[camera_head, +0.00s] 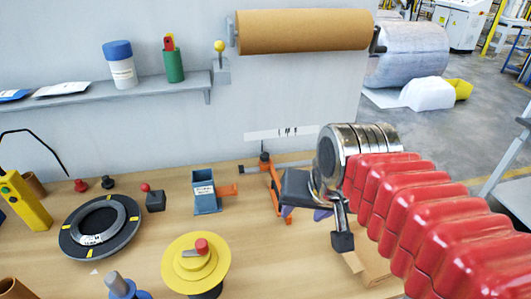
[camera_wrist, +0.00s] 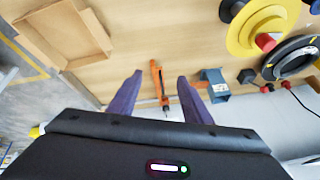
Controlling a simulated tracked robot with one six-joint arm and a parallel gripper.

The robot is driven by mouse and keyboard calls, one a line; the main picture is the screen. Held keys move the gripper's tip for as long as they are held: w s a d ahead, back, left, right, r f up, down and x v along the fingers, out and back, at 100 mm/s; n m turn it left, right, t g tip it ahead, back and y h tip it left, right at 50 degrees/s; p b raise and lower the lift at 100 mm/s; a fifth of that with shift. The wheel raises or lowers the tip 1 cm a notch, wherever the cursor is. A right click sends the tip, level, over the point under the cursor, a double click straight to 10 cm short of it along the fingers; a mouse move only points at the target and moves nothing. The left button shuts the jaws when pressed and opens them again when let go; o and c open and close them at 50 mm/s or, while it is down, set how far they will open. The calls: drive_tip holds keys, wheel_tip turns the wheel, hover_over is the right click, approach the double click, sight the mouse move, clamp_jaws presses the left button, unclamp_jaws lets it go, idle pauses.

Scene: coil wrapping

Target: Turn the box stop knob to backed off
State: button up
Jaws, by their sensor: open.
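An orange bracket (camera_head: 275,190) with a grey rod and a dark knob (camera_head: 265,156) stands on the bench, partly behind my gripper; I cannot tell for certain that this is the box stop knob. My gripper (camera_head: 304,212) hangs above the bench to the right of this bracket, its purple fingers partly hidden by its dark body. In the wrist view, the open fingers of my gripper (camera_wrist: 156,88) spread apart with nothing held. The orange bracket (camera_wrist: 157,80) shows in the gap between them, on the bench beyond. No contact with it is visible.
A blue holder (camera_head: 206,199) with an orange arm stands left of the bracket. Beyond are a yellow disc (camera_head: 176,275) with a red knob and a black ring (camera_head: 73,240). An open cardboard box (camera_wrist: 62,38) lies upper left in the wrist view. A brown roll (camera_head: 300,31) hangs above.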

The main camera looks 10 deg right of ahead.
drive_tip(key=w+r+m, duration=0.3)
drive_tip(key=w+m, duration=0.3)
drive_tip(key=w, duration=0.3)
drive_tip(key=m+g+y, duration=0.2)
drive_tip(key=m+y, duration=0.1)
drive_tip(key=m, duration=1.5)
hover_over(265, 154)
drive_tip(key=s+d, duration=0.4)
drive_tip(key=s, duration=0.1)
wheel_tip(265, 154, down, 6)
drive_tip(key=shift+w+f, duration=0.2)
drive_tip(key=shift+f, duration=0.05)
drive_tip(key=shift+a, duration=0.1)
drive_tip(key=x, duration=1.3)
drive_tip(key=shift+f, duration=0.4)
drive_tip(key=shift+c, duration=0.4)
